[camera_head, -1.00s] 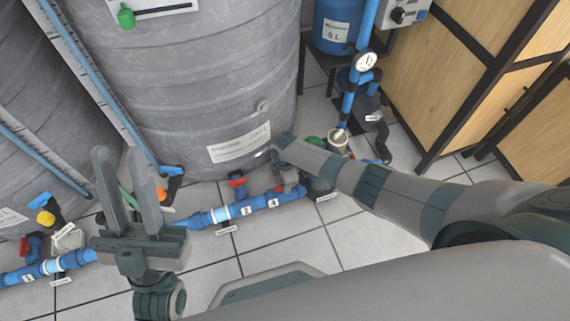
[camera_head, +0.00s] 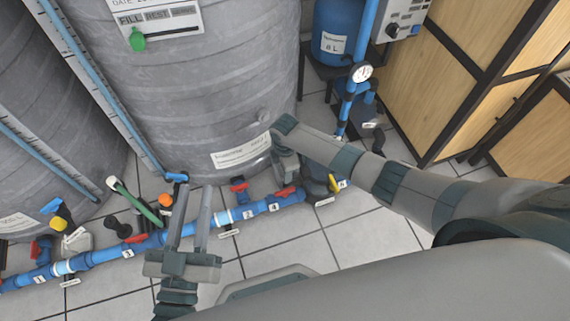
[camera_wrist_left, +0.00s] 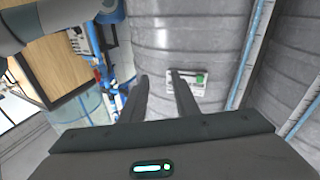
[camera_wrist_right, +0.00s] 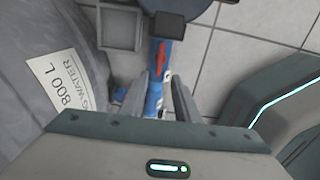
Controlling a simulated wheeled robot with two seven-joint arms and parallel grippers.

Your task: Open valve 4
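Valve 4 is on the blue pipe near the large grey tank, marked by a "4" label (camera_head: 274,207). Its red handle (camera_head: 290,193) shows partly below my right gripper, lying roughly along the pipe. My right gripper (camera_head: 287,172) points down just above the pipe there. In the right wrist view, its fingers (camera_wrist_right: 160,95) are apart, with nothing held, and a red handle (camera_wrist_right: 162,57) on the blue pipe shows beyond them. My left gripper (camera_head: 194,205) is open and empty, raised in front of the pipe, left of valve 4. Its fingers also show apart in the left wrist view (camera_wrist_left: 158,88).
The grey tank (camera_head: 210,80) stands behind the pipe. Valve 2's red handle (camera_head: 239,184) and a yellow handle (camera_head: 333,183) flank valve 4. A gauge (camera_head: 361,72) on a blue riser and a wooden cabinet (camera_head: 450,60) stand right. The tiled floor (camera_head: 350,250) in front is partly clear.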

